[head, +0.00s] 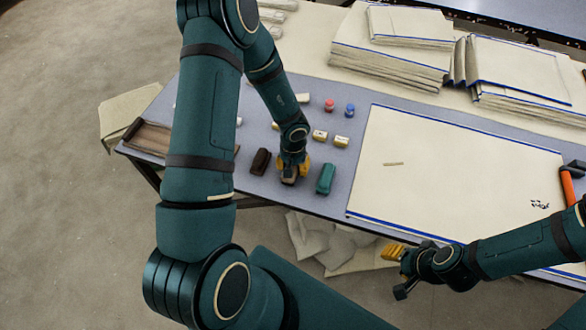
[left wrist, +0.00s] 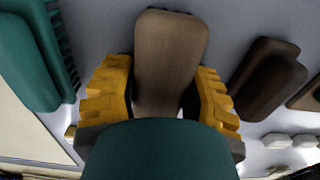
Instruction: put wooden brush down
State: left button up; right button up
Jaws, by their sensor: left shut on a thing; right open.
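The wooden brush (left wrist: 170,60) has a brown rounded back and sits between the yellow fingers of my left gripper (left wrist: 165,100), which is shut on it. In the head view this gripper (head: 292,168) is low over the grey-blue table near its front edge. I cannot tell whether the brush touches the table. A dark brown brush (head: 260,162) lies to its left and a green brush (head: 325,179) to its right. My right gripper (head: 397,269) is open and empty, in front of the table edge at the lower right.
A cream cloth with blue edges (head: 450,160) lies flat to the right. Folded cloth stacks (head: 390,55) stand behind. Small blocks (head: 320,135), a red item (head: 329,105) and a blue item (head: 350,110) sit behind the brushes. A brown tray (head: 150,138) is at left. An orange-handled tool (head: 568,187) is at right.

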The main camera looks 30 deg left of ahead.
pick_arm(q)
jog(key=shift+f, duration=0.15)
jog(key=o, duration=1.1)
